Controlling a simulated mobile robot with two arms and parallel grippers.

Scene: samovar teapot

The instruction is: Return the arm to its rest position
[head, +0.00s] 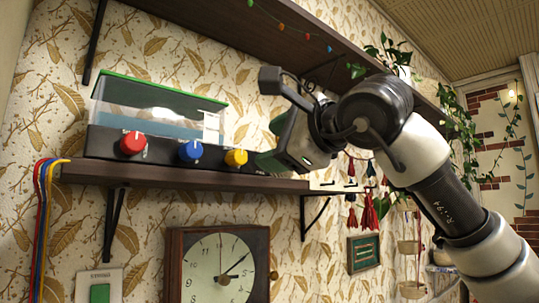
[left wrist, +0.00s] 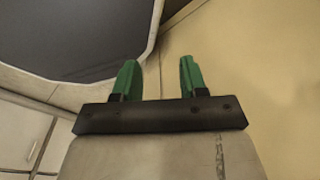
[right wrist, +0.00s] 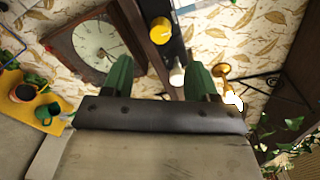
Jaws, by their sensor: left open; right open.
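My right arm reaches up from the lower right in the head view. Its gripper (head: 283,150) is by the right end of a dark wall shelf (head: 180,176), close to a control box (head: 170,152) with red, blue and yellow knobs. In the right wrist view the green fingers of this gripper (right wrist: 160,72) stand apart. A small white item (right wrist: 177,76) shows in the gap between them; whether they touch it I cannot tell. My left gripper (left wrist: 158,77) is outside the head view. In the left wrist view its green fingers are apart with nothing between them.
An upper shelf (head: 250,40) with a trailing plant (head: 388,55) is above the right gripper. A clock (head: 218,268) hangs below the lower shelf. Red tassels (head: 368,212) hang behind my right arm. A dark panel (left wrist: 75,35) is near the left gripper.

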